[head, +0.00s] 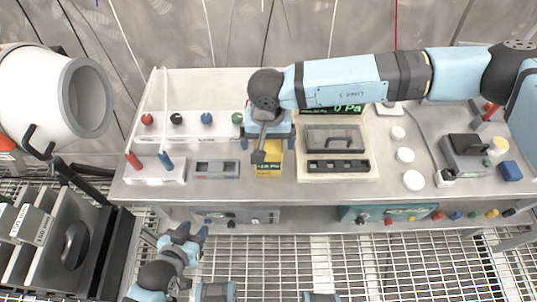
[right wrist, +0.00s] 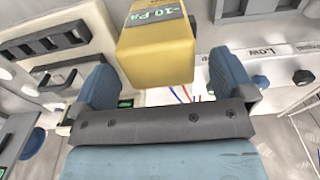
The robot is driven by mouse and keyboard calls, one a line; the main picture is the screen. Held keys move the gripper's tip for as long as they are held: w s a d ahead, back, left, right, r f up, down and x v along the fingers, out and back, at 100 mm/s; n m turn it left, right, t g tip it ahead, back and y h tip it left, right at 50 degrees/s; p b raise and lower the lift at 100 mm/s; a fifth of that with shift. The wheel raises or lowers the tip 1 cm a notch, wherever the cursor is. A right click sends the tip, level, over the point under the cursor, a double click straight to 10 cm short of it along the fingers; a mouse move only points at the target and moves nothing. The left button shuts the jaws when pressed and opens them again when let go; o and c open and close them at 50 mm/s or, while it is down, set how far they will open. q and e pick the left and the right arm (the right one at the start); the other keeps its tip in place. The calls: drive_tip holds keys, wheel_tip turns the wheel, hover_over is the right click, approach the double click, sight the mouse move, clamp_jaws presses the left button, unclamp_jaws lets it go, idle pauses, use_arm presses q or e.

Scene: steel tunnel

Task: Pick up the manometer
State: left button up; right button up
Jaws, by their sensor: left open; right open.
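The manometer is a small yellow box (head: 268,168) with a green display, on the steel bench near its front edge. In the right wrist view the yellow manometer (right wrist: 158,52) reads -10 Pa and appears between and beyond the two blue fingers. My right gripper (head: 268,143) is open above the manometer and partly covers it in the head view. In the right wrist view the right gripper (right wrist: 162,68) holds nothing; I cannot tell whether a finger touches the box. My left gripper (head: 190,236) is open and empty, low in front of the bench.
A beige panel (head: 340,172) with a dark handle stands just right of the manometer. A grey module (head: 216,169) and a white box with red and blue plugs (head: 155,172) stand to its left. White round knobs (head: 413,180) and a grey device (head: 468,155) are further right.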

wheel_tip(320, 180, down, 4)
drive_tip(key=shift+d+r, duration=0.1)
drive_tip(key=shift+r, duration=0.1)
drive_tip(key=c, duration=1)
drive_tip(key=shift+r, duration=0.1)
wheel_tip(320, 180, up, 20)
drive_tip(key=shift+f+b, duration=0.1)
drive_tip(key=shift+b, duration=0.45)
